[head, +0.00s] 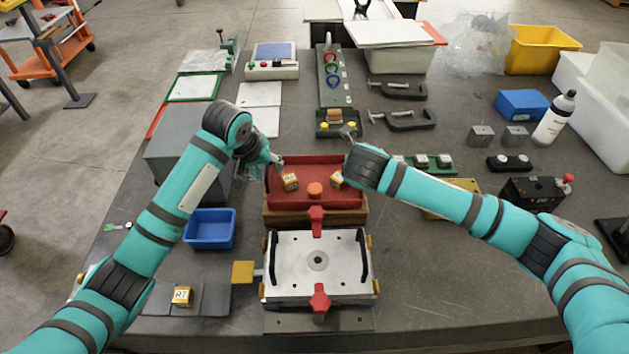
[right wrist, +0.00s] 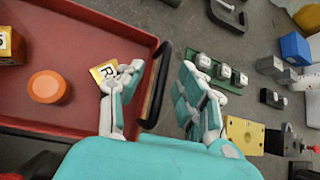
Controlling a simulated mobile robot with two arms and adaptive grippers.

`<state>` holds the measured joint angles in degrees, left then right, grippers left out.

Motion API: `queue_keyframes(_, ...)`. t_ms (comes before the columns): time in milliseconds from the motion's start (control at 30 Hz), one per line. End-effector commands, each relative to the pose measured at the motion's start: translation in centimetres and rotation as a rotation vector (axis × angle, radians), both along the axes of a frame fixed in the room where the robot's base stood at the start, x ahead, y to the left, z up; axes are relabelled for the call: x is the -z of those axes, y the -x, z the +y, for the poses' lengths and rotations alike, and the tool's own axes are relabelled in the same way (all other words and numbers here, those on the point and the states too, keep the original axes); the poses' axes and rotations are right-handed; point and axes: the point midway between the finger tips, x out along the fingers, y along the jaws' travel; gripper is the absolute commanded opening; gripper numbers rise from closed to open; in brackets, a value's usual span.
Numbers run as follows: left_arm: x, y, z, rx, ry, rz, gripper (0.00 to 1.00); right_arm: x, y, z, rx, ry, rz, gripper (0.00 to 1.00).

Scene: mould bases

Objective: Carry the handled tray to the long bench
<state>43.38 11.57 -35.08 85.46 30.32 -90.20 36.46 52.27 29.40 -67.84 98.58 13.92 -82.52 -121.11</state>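The handled tray (head: 329,163) is red and shallow and sits on a brown base at the middle of the grey table (head: 440,265). It holds an orange round piece (head: 315,190) and two marked tan blocks. In the right wrist view the tray (right wrist: 95,35) shows its black right handle (right wrist: 157,75). My right gripper (right wrist: 154,103) is open, with one finger on each side of this handle. Its fingers are mostly hidden by the wrist in the head view. My left gripper (head: 275,163) is at the tray's left side; its grip on the left handle is unclear. I cannot tell which surface is the long bench.
A metal plate fixture (head: 293,262) with red knobs stands just in front of the tray. A blue bin (head: 210,228) and a grey box (head: 178,150) are to the left. Clamps (head: 405,120) lie behind to the right. The front right of the table is clear.

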Motion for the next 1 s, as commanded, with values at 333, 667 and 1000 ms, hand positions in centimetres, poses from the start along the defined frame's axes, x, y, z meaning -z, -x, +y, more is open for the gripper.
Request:
queue_keyframes(333,-0.02,0.01,-0.02,0.000,0.000,0.000,0.17,-0.01,0.02,0.00,0.000,0.000,0.000,0.17)
queue_keyframes(667,-0.08,0.01,-0.08,0.001,0.002,-0.001,0.00,-0.02,0.04,0.06,-0.001,-0.001,0.000,0.00)
queue_keyframes(1000,-0.36,-0.04,-0.20,0.004,0.005,-0.006,0.00,-0.25,-0.01,0.16,-0.004,-0.003,-0.003,0.00)
